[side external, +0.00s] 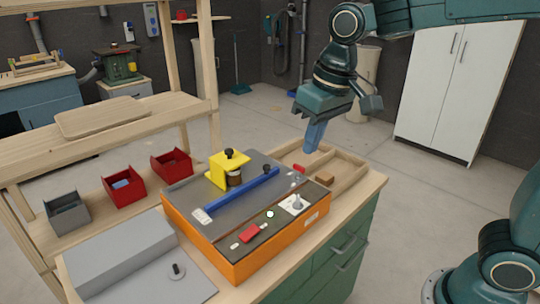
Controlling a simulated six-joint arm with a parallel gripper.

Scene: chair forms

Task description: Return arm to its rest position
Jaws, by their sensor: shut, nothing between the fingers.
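My gripper (315,136) hangs from my dark teal arm above the divided wooden tray (349,172) at the back right of the bench. Its blue fingers are shut with nothing between them and point downward. The fingertips look close to the tray, but the exact height above it cannot be told. The arm reaches in from the upper right of the side external view.
An orange machine (240,265) with a yellow block (217,170) and blue bar (240,195) stands left of the tray. Red bins (124,190) and a grey bin (66,216) sit further left. A white cabinet (458,85) stands behind; floor between is clear.

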